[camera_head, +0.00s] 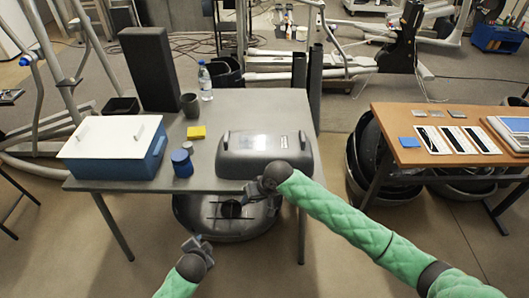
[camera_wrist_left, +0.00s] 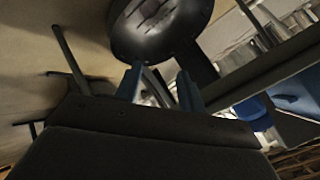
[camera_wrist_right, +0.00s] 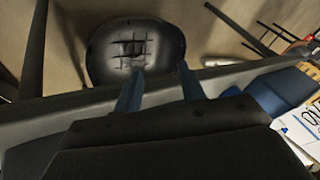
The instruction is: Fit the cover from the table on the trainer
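A grey box-like cover (camera_head: 262,150) with a handle at each end and a label on top lies on the grey table. My right gripper (camera_head: 255,190) is at the table's front edge, just in front of the cover; contact cannot be told. Its fingers stand apart in the right wrist view (camera_wrist_right: 160,88), with nothing seen between them. My left gripper (camera_head: 193,243) is low in front of the table, its fingers apart and empty in the left wrist view (camera_wrist_left: 160,88). Grey exercise machine frames, possibly the trainer, stand behind the table (camera_head: 340,68) and at the left (camera_head: 75,75).
The grey table (camera_head: 235,105) also holds a blue box with white lid (camera_head: 118,145), a blue jar (camera_head: 181,163), a yellow block (camera_head: 196,132), a bottle (camera_head: 205,82) and a mug (camera_head: 190,105). A dark round shell (camera_head: 225,222) lies beneath. A wooden table (camera_head: 385,120) stands right.

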